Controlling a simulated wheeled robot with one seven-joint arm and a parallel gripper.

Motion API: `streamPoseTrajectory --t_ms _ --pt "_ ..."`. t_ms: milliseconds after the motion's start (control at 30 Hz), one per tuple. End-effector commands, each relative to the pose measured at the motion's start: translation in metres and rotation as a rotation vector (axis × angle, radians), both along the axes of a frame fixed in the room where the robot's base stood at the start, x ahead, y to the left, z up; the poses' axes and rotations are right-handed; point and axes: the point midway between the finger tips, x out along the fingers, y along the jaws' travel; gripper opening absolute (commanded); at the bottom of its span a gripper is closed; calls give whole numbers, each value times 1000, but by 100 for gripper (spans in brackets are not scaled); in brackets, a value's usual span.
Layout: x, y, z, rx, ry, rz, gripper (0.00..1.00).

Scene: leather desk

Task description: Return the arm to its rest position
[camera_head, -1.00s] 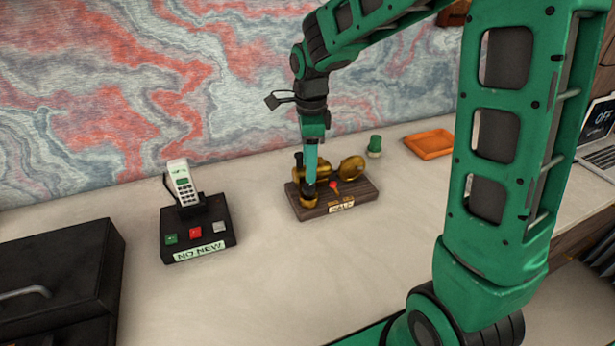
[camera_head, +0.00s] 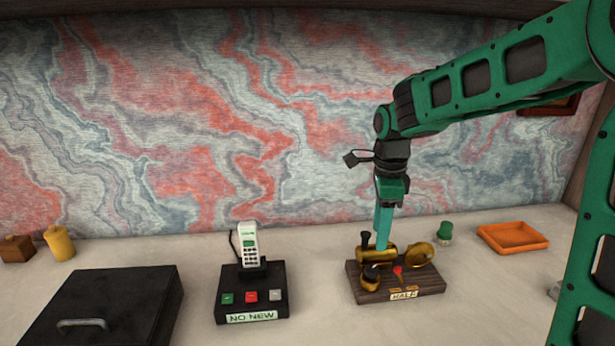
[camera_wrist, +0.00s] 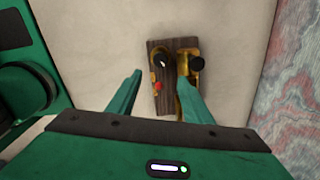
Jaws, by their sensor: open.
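My arm reaches in from the right in the head view. My gripper (camera_head: 383,242) points down, with its teal fingertips over the back of a wooden-based brass device (camera_head: 372,290). The device has black knobs, a red-tipped lever and a label that seems to read "HALF". In the wrist view, the two fingers of my gripper (camera_wrist: 158,82) are spread apart with nothing held between them. The device (camera_wrist: 158,47) shows beyond the fingertips. I cannot tell the exact gap between fingertips and device.
A phone (camera_head: 247,245) stands on a black button box (camera_head: 252,307) labelled "NO NEW". A black case (camera_head: 105,300) is at the left. A green-topped piece (camera_head: 445,232) and an orange tray (camera_head: 513,237) stand to the right. The marbled wall (camera_head: 200,130) rises behind the desk.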

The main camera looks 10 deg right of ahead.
Motion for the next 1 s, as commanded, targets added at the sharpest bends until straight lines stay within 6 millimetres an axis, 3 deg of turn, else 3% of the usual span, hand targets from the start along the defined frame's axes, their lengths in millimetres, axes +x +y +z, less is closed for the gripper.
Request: streamPoseTrajectory --t_ms 167,400,600,800,1000 --pt "-30 -36 8 -22 -1 140 46" --pt "-97 -93 14 -44 13 436 46" --pt "-157 -128 12 -41 24 687 46" --pt "-218 -149 3 -22 24 942 46" --pt "-265 -157 -9 1 12 1154 46"
